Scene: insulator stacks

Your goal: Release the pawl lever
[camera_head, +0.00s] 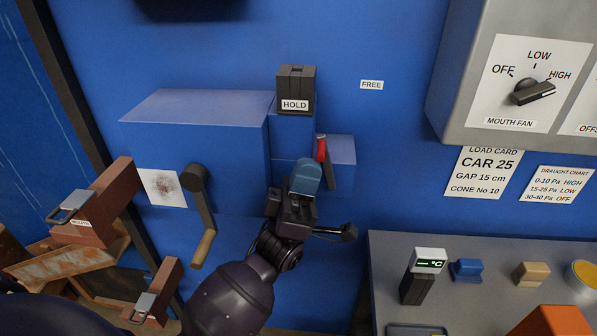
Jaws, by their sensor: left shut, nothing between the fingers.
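The pawl lever has a red grip (321,149) and a dark lower part, and stands nearly upright in front of the blue housing. A dark block labelled HOLD (296,104) is up and to its left, and a FREE label (371,85) is on the blue wall up and to its right. My left gripper (307,172) is shut with nothing held. Its blue-grey fingers are just below and left of the red grip, overlapping the lever's lower part in the picture. I cannot tell whether they touch it. My right gripper is not in view.
A crank (201,205) with a wooden handle hangs on the blue housing (200,125) to the left. Brown clasped boxes (105,200) are further left. A grey bench (480,260) with a temperature meter (428,262) is at lower right, below a grey fan-switch box (462,90).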

